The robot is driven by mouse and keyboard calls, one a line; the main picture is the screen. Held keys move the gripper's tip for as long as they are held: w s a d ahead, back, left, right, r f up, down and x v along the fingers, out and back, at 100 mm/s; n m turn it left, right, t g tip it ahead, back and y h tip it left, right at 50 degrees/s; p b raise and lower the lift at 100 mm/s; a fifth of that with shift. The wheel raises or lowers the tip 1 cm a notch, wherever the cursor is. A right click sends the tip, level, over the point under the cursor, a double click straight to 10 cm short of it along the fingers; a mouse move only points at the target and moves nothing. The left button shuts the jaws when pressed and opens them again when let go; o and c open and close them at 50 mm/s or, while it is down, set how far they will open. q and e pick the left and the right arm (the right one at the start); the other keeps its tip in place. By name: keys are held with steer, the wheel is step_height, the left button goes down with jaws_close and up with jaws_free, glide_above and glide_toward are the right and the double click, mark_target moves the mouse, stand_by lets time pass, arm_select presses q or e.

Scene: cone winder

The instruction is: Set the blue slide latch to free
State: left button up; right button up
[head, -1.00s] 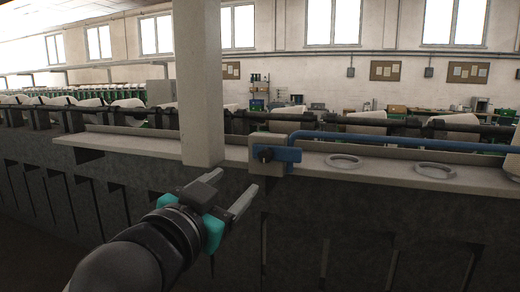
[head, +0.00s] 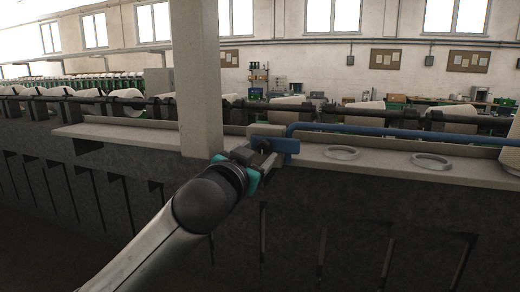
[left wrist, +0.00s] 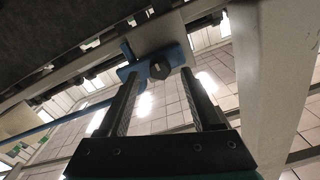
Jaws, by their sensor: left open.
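The blue slide latch (head: 288,146) sits on a pale housing (head: 255,131) on the machine's ledge, with a dark knob on its front. In the left wrist view the blue latch (left wrist: 176,56) and its dark knob (left wrist: 160,68) show just beyond my fingertips, in line with the gap between them. My left gripper (head: 262,155) is open right in front of the latch and partly hides it. In the left wrist view the left gripper (left wrist: 158,77) has nothing clearly held; whether it touches the knob I cannot tell. My right gripper is not in view.
A pale square post (head: 196,80) stands just left of the latch. A blue pipe (head: 400,133) runs right from it. Two pale rings (head: 431,161) lie on the ledge (head: 385,167) to the right. The dark machine front is below.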

mark_target(273, 147)
arm_select(q)
steer(key=shift+x, duration=1.1)
steer(key=shift+c, duration=0.4)
jaws_close()
stand_by(0.4)
